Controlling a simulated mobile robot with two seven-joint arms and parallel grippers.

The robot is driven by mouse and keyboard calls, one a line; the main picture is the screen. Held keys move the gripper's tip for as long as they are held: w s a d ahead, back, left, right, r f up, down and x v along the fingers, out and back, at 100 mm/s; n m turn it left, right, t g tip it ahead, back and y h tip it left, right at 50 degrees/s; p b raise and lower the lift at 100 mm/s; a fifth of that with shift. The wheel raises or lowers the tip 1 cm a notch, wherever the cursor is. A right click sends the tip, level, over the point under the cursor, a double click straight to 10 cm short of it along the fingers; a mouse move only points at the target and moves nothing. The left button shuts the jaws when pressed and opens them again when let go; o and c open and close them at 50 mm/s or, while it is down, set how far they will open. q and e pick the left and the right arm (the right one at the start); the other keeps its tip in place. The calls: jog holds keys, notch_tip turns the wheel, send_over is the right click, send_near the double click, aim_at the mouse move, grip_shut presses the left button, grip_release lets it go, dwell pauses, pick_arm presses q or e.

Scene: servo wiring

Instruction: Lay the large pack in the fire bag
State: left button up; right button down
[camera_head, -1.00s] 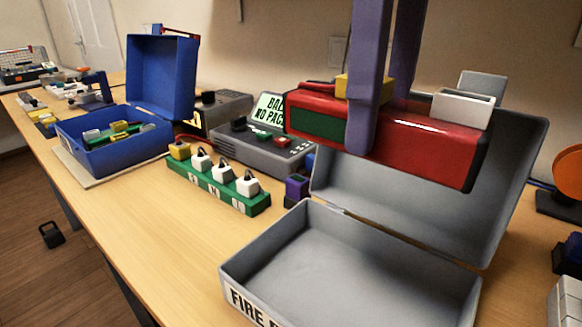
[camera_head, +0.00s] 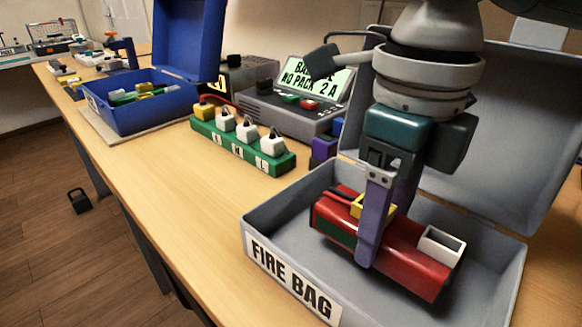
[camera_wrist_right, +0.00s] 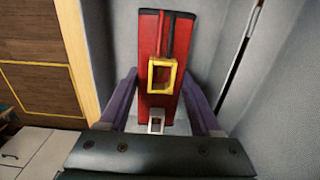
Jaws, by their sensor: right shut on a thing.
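The large pack (camera_head: 411,258) is a red block with a green panel, a yellow connector and a white socket on top. It is inside the grey fire bag (camera_head: 262,222), an open box with a "FIRE BAG" label and its lid raised behind. My right gripper (camera_head: 372,225) reaches down from above with its purple fingers shut across the pack's middle. In the right wrist view the pack (camera_wrist_right: 150,50) lies between the two fingers (camera_wrist_right: 160,100). I cannot tell whether its underside touches the bag's floor. My left gripper is not in view.
A grey charger (camera_head: 285,108) with a screen reading "BALANCE NO PACK 2A" stands behind the bag. A green strip (camera_head: 240,148) with white and yellow plugs and a blue open case (camera_head: 135,115) are to the left. The front left tabletop is clear.

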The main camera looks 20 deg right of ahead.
jog(key=shift+f, duration=1.2)
jog(key=shift+f, duration=0.1)
jog(key=shift+c, duration=0.4)
grip_release()
notch_tip(320, 180, up, 12)
jog(key=shift+f+p, duration=0.15)
jog(key=shift+p, duration=0.9)
jog(key=shift+r, duration=0.25)
